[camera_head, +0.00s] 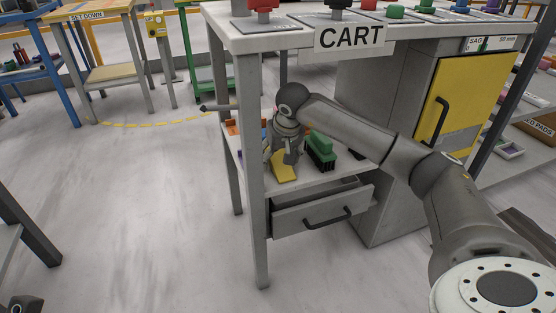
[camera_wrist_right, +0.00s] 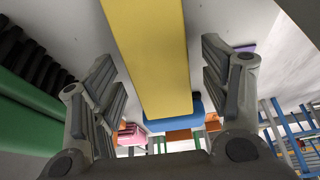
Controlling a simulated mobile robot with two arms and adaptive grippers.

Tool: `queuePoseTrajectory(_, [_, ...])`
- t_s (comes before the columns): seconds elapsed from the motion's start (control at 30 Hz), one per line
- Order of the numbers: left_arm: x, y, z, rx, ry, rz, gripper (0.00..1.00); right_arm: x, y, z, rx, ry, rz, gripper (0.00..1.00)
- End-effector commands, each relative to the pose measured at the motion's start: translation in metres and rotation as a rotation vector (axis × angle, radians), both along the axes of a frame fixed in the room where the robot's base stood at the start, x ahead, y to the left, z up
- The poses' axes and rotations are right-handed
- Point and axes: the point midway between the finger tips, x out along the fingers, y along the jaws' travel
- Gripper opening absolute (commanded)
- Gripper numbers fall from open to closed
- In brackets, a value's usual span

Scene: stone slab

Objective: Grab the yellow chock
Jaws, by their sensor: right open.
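The yellow chock (camera_head: 284,168) lies on the cart's lower shelf, above the open drawer, partly hidden by my right gripper. In the right wrist view the yellow chock (camera_wrist_right: 152,62) runs down the middle as a long block. My right gripper (camera_head: 286,153) reaches into the shelf from above. In the wrist view the right gripper (camera_wrist_right: 160,62) is open, with one finger on each side of the chock. Gaps show between the fingers and the chock's sides.
A green-and-black brush (camera_head: 321,150) stands just right of the chock. A blue block (camera_wrist_right: 173,122) and orange items lie beyond it. The cart's top (camera_head: 300,33) overhangs the shelf, and a leg (camera_head: 254,180) stands at the left. The drawer (camera_head: 322,209) is partly open below.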

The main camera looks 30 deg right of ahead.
Motion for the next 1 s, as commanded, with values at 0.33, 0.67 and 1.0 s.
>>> queuePoseTrajectory(0.33, [0.001, 0.000, -0.002, 0.003, 0.005, 0.000, 0.66, 0.000, 0.000, 0.000, 0.000, 0.000, 0.000, 0.36])
queuePoseTrajectory(0.67, [0.000, 0.000, 0.000, 0.005, -0.004, -0.001, 0.66, 0.000, 0.000, 0.001, 0.000, -0.001, 0.000, 0.18])
queuePoseTrajectory(1.0, [0.000, 0.000, 0.006, 0.005, -0.006, 0.001, 0.66, 0.001, 0.000, 0.020, 0.000, -0.003, 0.000, 0.18])
